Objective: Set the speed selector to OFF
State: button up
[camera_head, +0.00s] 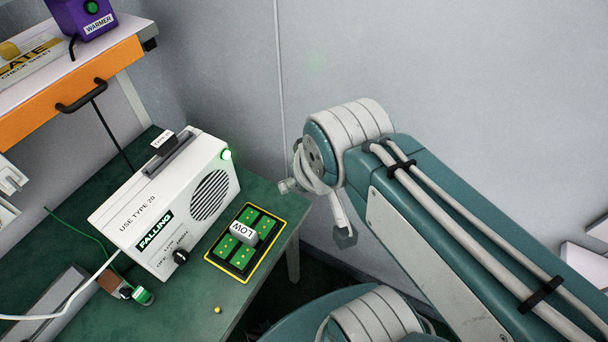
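A white box (150,210) stands on the green bench, with a green lit display reading FALLING. A black knob (181,256) on its front sits below a printed scale reading OFF, LOW and what looks like HIGH. The knob's pointer direction is too small to tell. I cannot tell which of these is the speed selector. My gripper (318,211) is right of the panel, apart from everything. Its two fingers appear spread and empty; the arm partly hides it.
A round speaker grille and a lit green lamp (226,154) are on the white box. Cables and a green connector (142,295) lie left of it. An orange-fronted shelf (60,112) with a purple WARMER box (83,17) overhangs at upper left. A grey wall stands behind.

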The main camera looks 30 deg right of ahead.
aim_at(181, 256)
jog(key=k+u, duration=0.1)
jog(key=u, duration=1.05)
